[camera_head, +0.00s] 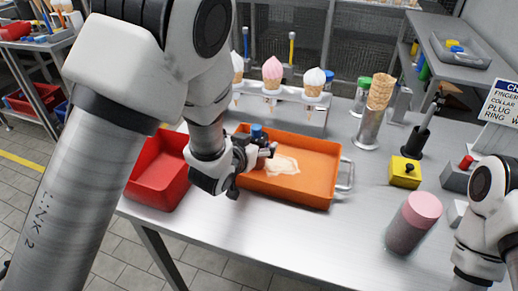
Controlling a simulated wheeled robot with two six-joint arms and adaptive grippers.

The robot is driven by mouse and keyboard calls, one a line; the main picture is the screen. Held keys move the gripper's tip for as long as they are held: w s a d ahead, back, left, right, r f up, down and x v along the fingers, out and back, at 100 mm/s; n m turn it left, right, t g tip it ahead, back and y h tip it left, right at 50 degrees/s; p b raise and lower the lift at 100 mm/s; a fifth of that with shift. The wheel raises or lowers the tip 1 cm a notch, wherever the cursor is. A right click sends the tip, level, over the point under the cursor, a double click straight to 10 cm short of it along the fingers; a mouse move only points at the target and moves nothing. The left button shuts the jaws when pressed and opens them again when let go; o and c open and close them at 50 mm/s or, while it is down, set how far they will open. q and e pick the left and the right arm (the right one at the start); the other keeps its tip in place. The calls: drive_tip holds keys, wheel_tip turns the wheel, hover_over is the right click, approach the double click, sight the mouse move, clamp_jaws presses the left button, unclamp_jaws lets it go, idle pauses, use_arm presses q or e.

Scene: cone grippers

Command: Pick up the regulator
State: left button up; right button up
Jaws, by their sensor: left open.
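A small dark part with a blue cap (257,133), which looks like the regulator, stands at the left side of the orange tray (312,190). My left gripper (262,160) is open and reaches over the tray's left edge, right at the part. The wrist and fingers hide the part's lower half, and I cannot tell whether the fingers touch it. My right arm (487,210) shows at the lower right edge, with its gripper out of view.
A red bin (160,175) lies left of the tray. A rack with ice-cream cones (272,75) stands behind it. To the right are a cone in a metal holder (369,130), a yellow box (404,172) and a pink-topped cylinder (413,222). The front table is clear.

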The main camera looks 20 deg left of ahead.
use_arm(q)
drive_tip(key=shift+w+a+f, duration=0.1)
drive_tip(key=shift+w+f, duration=0.05)
drive_tip(key=shift+w, duration=0.2)
drive_tip(key=c, duration=1.4)
